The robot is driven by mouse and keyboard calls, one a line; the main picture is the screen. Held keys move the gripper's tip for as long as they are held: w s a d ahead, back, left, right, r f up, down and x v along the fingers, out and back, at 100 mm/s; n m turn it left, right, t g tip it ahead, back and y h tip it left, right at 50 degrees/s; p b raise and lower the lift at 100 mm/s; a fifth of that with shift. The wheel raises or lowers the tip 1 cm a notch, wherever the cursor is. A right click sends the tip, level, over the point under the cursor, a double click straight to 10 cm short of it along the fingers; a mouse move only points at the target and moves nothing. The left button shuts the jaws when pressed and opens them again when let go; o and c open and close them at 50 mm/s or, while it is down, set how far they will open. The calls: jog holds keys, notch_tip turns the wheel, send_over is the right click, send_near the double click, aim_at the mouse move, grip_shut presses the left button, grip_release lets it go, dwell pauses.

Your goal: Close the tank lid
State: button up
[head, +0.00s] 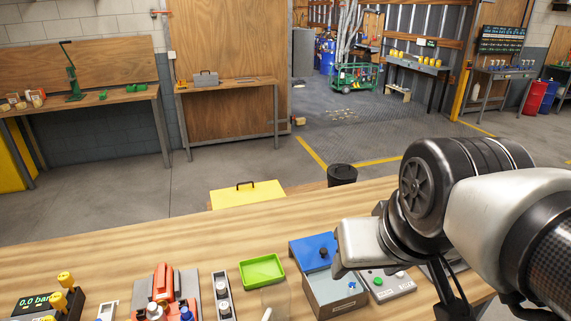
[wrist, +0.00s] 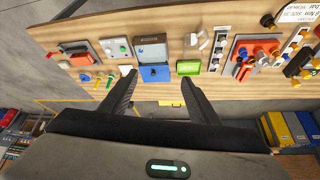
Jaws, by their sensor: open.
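The tank (head: 334,293) is a grey-blue box on the wooden table, at the lower middle of the head view. A blue panel (head: 313,246) with a black knob adjoins its far side and looks like the lid. I cannot tell its exact angle. In the wrist view the tank (wrist: 152,52) and the blue panel (wrist: 155,74) appear at upper centre, between my fingers in the picture. My gripper (wrist: 158,77) is open, with nothing between its fingers. In the head view my gripper's white body hangs right of the blue panel and partly blocks that side; contact is not visible.
A grey control box (head: 386,287) with a green button stands right of the tank. A green tray (head: 262,271) lies left, with a red device (head: 163,285) farther left. The table (head: 150,245) is bare behind them. A yellow case (head: 247,194) stands beyond its far edge.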

jog(key=shift+m+g+h, duration=0.3)
jog(key=shift+m+h, duration=0.1)
jog(key=w, duration=0.3)
jog(key=w+b, duration=0.1)
jog(key=w, duration=0.3)
jog(key=w+d+f, duration=0.1)
jog(key=w, duration=0.2)
jog(key=shift+w+b, duration=0.2)
jog(key=shift+b, duration=0.2)
grip_shut()
jog(key=m+g+b, duration=0.1)
jog(key=m+b, duration=0.1)
jog(key=b, duration=0.1)
send_over(323, 245)
jog(key=f, duration=2.5)
jog(key=shift+w+d+f, duration=0.1)
jog(key=shift+w+f, duration=0.1)
jog(key=shift+f, duration=0.15)
jog(key=shift+s+f, duration=0.2)
jog(key=shift+s, duration=0.1)
jog(key=shift+s+a+p, duration=0.2)
jog(key=shift+s, duration=0.4)
jog(key=shift+s+a+p, duration=0.15)
jog(key=shift+s, duration=0.45)
jog(key=shift+s+f, duration=0.25)
jog(key=shift+s, duration=0.1)
